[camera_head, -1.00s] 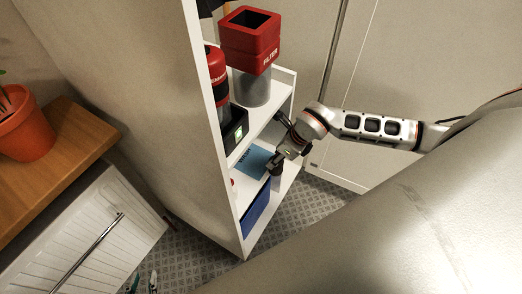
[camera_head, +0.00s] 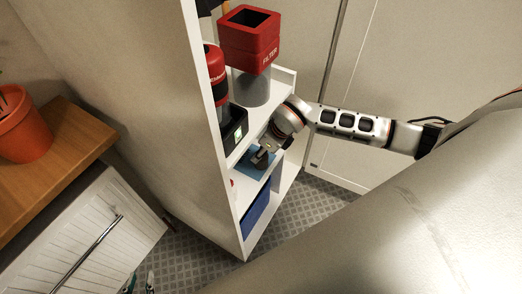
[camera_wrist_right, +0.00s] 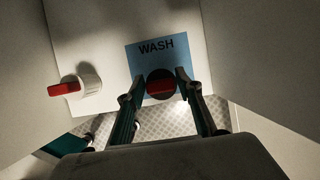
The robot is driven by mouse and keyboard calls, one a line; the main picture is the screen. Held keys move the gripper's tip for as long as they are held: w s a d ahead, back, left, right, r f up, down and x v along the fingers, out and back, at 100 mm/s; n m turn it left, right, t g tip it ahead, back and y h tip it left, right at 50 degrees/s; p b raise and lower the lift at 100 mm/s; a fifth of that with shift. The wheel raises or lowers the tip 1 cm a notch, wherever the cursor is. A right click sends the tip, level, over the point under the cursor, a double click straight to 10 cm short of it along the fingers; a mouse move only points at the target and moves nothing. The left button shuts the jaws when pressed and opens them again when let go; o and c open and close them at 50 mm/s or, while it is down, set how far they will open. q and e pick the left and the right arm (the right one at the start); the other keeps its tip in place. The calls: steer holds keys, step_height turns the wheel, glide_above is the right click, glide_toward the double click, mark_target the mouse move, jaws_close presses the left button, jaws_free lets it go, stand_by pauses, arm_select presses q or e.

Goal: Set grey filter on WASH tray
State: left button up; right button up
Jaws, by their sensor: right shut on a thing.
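The blue WASH tray (camera_wrist_right: 135,62) lies flat on the white middle shelf in the right wrist view. Part of it shows in the head view (camera_head: 247,170) beneath my right gripper (camera_head: 263,157). In the right wrist view my right gripper (camera_wrist_right: 161,77) is shut on a dark round filter (camera_wrist_right: 161,94) with a red bar across it. The filter is seen over the tray's lower part; whether it touches the tray is not clear. The filter is mostly hidden by the gripper in the head view. My left gripper is not in view.
A white round thing with a red bar (camera_wrist_right: 66,89) stands left of the tray. The red FILTER box (camera_head: 250,38) and a black device (camera_head: 234,130) are on the shelf above. A blue bin (camera_head: 257,211) is below. White side walls enclose the shelf.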

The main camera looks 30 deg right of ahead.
steer(key=o, duration=1.1)
steer(key=shift+f, duration=0.1)
steer(key=shift+r, duration=0.3)
steer(key=s+d, duration=0.6)
steer(key=s, duration=0.4)
steer(key=shift+s+d+r+p, duration=0.15)
steer(key=shift+s+r+p, duration=0.25)
steer(key=shift+r+p, duration=0.05)
